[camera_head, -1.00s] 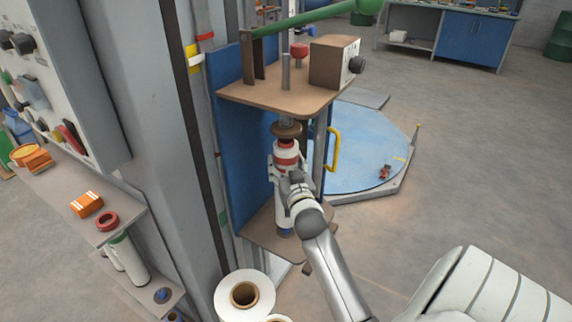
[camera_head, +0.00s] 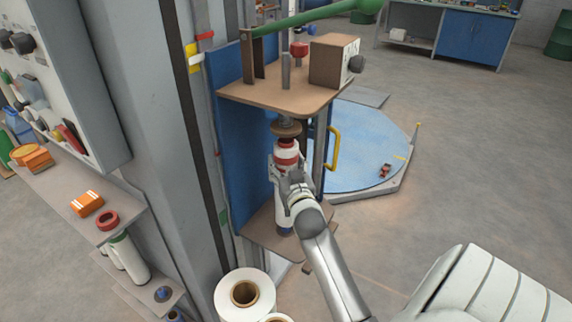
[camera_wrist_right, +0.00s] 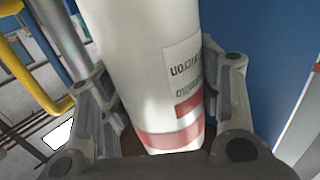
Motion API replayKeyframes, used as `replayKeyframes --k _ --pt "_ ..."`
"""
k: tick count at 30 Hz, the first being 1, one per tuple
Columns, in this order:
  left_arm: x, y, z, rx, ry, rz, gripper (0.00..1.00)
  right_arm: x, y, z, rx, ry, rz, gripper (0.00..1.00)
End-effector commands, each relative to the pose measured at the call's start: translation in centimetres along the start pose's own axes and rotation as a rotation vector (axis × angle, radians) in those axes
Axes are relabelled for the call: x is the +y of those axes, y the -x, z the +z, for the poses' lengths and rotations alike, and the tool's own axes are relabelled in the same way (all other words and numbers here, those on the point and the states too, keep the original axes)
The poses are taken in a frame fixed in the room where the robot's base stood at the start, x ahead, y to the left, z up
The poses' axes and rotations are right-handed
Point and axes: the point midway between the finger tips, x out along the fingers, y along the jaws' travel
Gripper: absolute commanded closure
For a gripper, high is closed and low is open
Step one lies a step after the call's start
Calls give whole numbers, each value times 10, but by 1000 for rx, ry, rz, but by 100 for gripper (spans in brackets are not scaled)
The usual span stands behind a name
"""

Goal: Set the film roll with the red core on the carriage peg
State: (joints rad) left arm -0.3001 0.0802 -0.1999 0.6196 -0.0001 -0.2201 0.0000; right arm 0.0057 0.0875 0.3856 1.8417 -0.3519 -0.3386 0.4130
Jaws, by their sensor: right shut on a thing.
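The film roll with the red core (camera_head: 287,160) is white with red bands and stands upright in the carriage (camera_head: 272,97), between its upper and lower plates. Its top is just below a brown cone (camera_head: 286,129) under the upper plate. My right gripper (camera_head: 290,186) is shut around the roll's side. In the right wrist view the white roll (camera_wrist_right: 150,65) lies between both fingers, with a printed label and red band showing. A blue piece (camera_head: 285,231) shows at the roll's foot on the lower plate (camera_head: 262,236). The peg itself is hidden. My left gripper is out of view.
A large white roll (camera_head: 230,298) stands below the carriage. A yellow handle (camera_head: 334,149) is right of the carriage. Open floor lies right.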

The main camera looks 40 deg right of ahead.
Motion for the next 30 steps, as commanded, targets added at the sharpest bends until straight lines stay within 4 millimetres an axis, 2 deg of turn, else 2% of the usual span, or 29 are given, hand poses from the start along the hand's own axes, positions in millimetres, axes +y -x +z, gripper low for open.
replayKeyframes --k 20,30 --pt "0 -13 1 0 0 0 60 0 0 17 6 0 0 100" --pt "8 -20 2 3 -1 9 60 0 0 26 7 0 0 100"
